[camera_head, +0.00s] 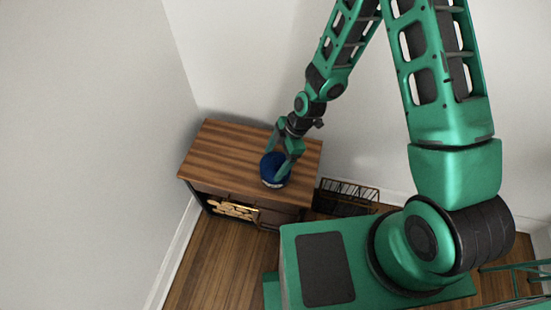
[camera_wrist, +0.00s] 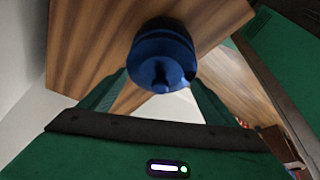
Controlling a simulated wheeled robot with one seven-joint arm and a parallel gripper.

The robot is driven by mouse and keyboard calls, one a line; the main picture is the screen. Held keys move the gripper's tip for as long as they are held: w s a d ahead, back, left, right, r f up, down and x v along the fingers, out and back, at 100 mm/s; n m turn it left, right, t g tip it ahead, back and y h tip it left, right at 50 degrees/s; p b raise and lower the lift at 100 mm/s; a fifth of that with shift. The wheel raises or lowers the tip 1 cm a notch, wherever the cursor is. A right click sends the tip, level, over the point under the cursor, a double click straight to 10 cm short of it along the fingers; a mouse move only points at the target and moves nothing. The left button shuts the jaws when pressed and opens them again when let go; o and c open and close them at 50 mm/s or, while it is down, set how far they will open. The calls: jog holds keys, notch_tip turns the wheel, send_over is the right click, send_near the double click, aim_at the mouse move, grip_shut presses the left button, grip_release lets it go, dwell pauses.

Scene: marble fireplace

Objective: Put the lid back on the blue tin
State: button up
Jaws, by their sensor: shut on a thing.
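The blue tin (camera_head: 275,172) stands on the wooden top of the fireplace, near its front right part, with a pale patch low on its side. My gripper (camera_head: 280,161) reaches down over the tin from above, its fingers one to each side. In the wrist view the round blue lid (camera_wrist: 162,66) with a small knob is between my fingers, and they are shut on it. More dark blue shows behind the lid. The lid is at or just over the top of the tin; I cannot tell whether it is seated. The fingertips are partly hidden.
The wooden fireplace top (camera_head: 222,152) is otherwise clear, mostly to the left of the tin. Stacked logs (camera_head: 232,210) show in the opening below. A dark metal rack (camera_head: 346,197) stands on the floor to the right. White walls close in behind and left.

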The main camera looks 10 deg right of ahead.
jog(key=o, duration=1)
jog(key=shift+r, duration=0.15)
jog(key=shift+r, duration=3.35)
grip_shut()
jog(key=shift+f, duration=1.8)
